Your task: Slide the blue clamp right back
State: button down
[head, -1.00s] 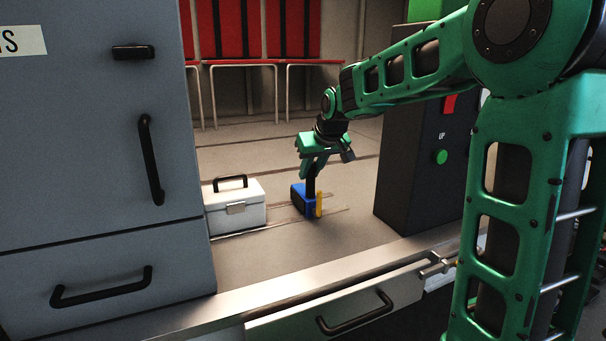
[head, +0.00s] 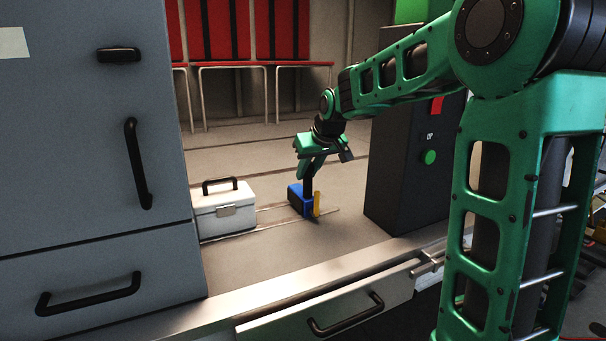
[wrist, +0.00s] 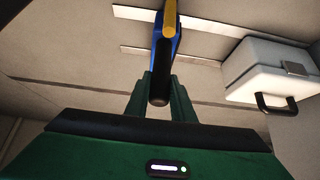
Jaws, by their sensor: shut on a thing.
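The blue clamp (head: 297,198) stands on the deck at two thin light rails (head: 330,211), between a white case and a dark cabinet. It has a yellow part (head: 316,204) on its right side and a dark upright post. My gripper (head: 309,178) reaches down from above and is shut on the post. In the wrist view the clamp's blue body (wrist: 178,45) and yellow part (wrist: 169,18) show beyond the green fingers (wrist: 159,95), which close around the dark post. The exact contact between clamp and rails is hard to see.
The white case (head: 226,212) with a black handle stands just left of the clamp. The dark cabinet (head: 412,170) with a green button is at right. A grey cabinet (head: 90,150) fills the left. A metal sill (head: 260,306) and drawer (head: 355,313) are in front. Red seats (head: 282,30) stand behind.

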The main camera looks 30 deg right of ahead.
jog(key=shift+d, duration=2.95)
jog(key=c, duration=1.4)
grip_release()
jog(key=shift+o, duration=0.2)
jog(key=shift+a, duration=0.1)
jog(key=v, duration=0.9)
jog(key=shift+s+f, duration=0.1)
jog(key=s+f+m+g, duration=0.2)
jog(key=s+f, duration=0.4)
jog(key=s, duration=0.6)
jog(key=s+a+f+m+g, duration=0.1)
jog(key=s+f, duration=0.5)
jog(key=s, duration=0.7)
jog(key=s+a+f+m+g, duration=0.1)
jog(key=s+f+m+g, duration=0.2)
jog(key=s+f, duration=0.4)
jog(key=s+g, duration=0.1)
jog(key=s, duration=0.5)
